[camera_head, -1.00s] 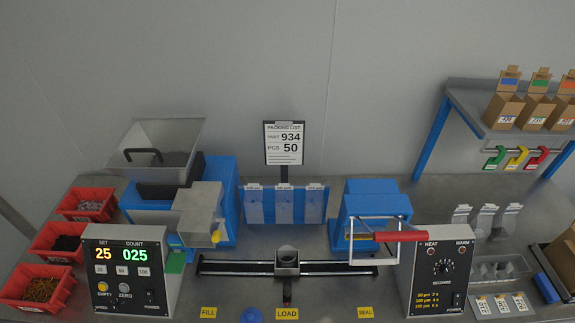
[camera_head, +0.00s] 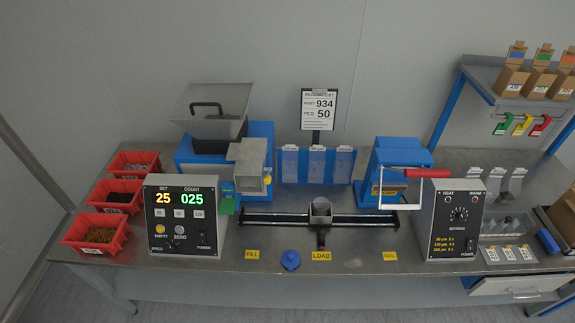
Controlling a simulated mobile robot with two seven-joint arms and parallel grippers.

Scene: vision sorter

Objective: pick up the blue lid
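The blue lid (camera_head: 291,260) is a small round piece with a raised knob. It lies on the metal bench top (camera_head: 345,275) near the front edge, between the yellow FILL label (camera_head: 252,254) and the yellow LOAD label (camera_head: 321,256). Nothing covers it. Neither of my grippers shows in the head view.
Left of the lid stands the count panel (camera_head: 186,215), with red bins (camera_head: 97,234) beyond it. Behind the lid runs a black rail (camera_head: 275,218) with a metal cup (camera_head: 320,211). The heat panel (camera_head: 455,220) stands to the right. The bench around the lid is clear.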

